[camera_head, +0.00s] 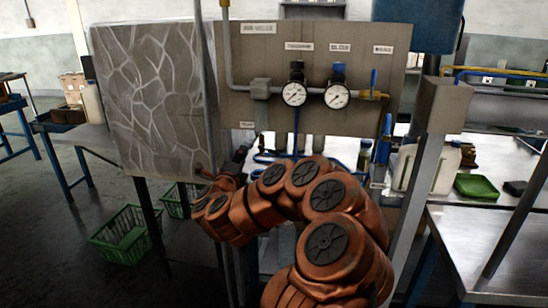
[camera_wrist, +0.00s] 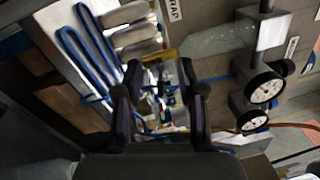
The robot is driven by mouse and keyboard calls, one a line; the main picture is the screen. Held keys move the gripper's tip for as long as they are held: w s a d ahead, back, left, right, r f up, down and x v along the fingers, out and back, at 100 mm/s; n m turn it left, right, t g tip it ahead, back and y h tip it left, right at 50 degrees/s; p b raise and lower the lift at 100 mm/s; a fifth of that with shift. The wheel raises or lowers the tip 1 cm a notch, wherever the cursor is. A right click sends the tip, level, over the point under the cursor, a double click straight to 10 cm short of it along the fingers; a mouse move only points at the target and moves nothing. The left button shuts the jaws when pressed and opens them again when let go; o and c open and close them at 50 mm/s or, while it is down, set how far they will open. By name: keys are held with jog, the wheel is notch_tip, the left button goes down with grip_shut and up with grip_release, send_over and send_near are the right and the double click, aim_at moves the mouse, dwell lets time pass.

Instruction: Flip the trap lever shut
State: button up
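The TRAP label (camera_wrist: 173,10) shows on the panel at the top of the wrist view; in the head view a small label (camera_head: 247,125) sits low on the board. In the wrist view a clear glass vessel (camera_wrist: 215,42) lies below it, with a yellow fitting (camera_wrist: 162,54) at its end.
Two gauges (camera_head: 294,94) (camera_head: 337,96) and a yellow valve with a blue handle (camera_head: 373,80) are on the board. A stone-patterned panel (camera_head: 150,95) stands at the left. Blue tubing (camera_wrist: 85,50) loops beside the gripper. A green crate (camera_head: 127,236) is on the floor.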

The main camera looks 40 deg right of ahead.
aim_at(273, 153)
jog(key=s+d+m+g+h, duration=0.1)
jog(key=d, duration=0.1)
jog(key=s+d+f+m+g, duration=0.1)
jog(key=s+d, duration=0.1)
jog(key=s+d+f+m+g+h, duration=0.1)
jog(key=d+g, duration=0.1)
jog(key=shift+s+d+m+h, duration=0.2)
jog(key=shift+m+h, duration=0.1)
jog(key=shift+m, duration=0.1)
jog(key=shift+p+x, duration=0.55)
jog(key=shift+x, duration=2.5)
jog(key=shift+w+f, duration=0.15)
grip_shut()
